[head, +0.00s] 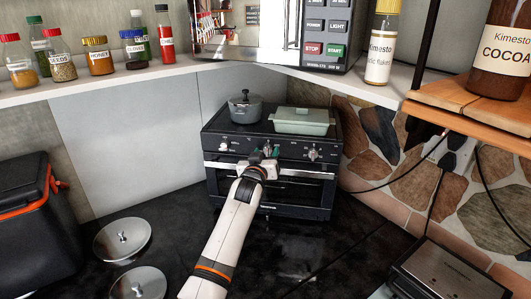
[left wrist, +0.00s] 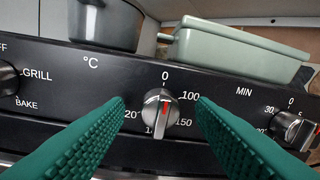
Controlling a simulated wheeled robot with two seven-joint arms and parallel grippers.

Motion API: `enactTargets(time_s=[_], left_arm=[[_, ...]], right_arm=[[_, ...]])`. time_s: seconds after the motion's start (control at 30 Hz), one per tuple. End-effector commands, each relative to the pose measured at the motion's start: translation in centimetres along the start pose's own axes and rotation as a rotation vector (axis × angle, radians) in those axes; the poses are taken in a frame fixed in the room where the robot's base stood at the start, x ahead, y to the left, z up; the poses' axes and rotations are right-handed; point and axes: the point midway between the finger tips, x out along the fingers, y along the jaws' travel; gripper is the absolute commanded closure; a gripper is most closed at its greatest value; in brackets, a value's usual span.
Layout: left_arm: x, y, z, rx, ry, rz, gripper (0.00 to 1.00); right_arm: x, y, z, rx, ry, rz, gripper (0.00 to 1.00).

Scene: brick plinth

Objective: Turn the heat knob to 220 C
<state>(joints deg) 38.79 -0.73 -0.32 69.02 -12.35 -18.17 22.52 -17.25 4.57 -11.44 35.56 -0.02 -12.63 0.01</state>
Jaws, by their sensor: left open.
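The heat knob (left wrist: 160,112) is a silver knob with a red mark, on the black front panel of a small oven (head: 270,190). Its scale has 0 on top, 100 and 150 on the right, and a partly covered "20" at left. The red mark sits on the upper right part of the knob, roughly towards 0 to 100; its exact reading is unclear. My left gripper (head: 264,155) is open in front of the panel. In the left wrist view its green fingers (left wrist: 160,125) stand on either side of the knob, with visible gaps. My right gripper is not in view.
A mode knob (left wrist: 8,82) with GRILL and BAKE is left of the heat knob, and a timer knob (left wrist: 292,128) is right. A grey pot (head: 245,108) and a green dish (head: 302,120) stand on the oven. A shelf (head: 120,82) with jars runs above.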

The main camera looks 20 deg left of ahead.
Motion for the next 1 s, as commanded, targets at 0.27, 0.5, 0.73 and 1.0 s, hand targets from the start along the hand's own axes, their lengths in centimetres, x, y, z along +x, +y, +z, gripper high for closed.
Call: enactTargets(time_s=[0.27, 0.5, 0.73, 1.0], left_arm=[[0.32, -0.01, -0.04, 0.000, 0.000, -0.001, 0.50], [0.30, -0.02, -0.04, 0.000, 0.000, -0.001, 0.74], [0.29, -0.02, -0.05, 0.002, 0.001, -0.001, 0.94], [0.30, -0.03, -0.05, 0.068, 0.006, 0.000, 0.94]], right_arm=[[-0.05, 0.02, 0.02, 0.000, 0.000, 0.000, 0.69], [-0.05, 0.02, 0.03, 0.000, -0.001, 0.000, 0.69], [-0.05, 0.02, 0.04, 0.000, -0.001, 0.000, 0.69], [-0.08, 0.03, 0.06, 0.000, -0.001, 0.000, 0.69]])
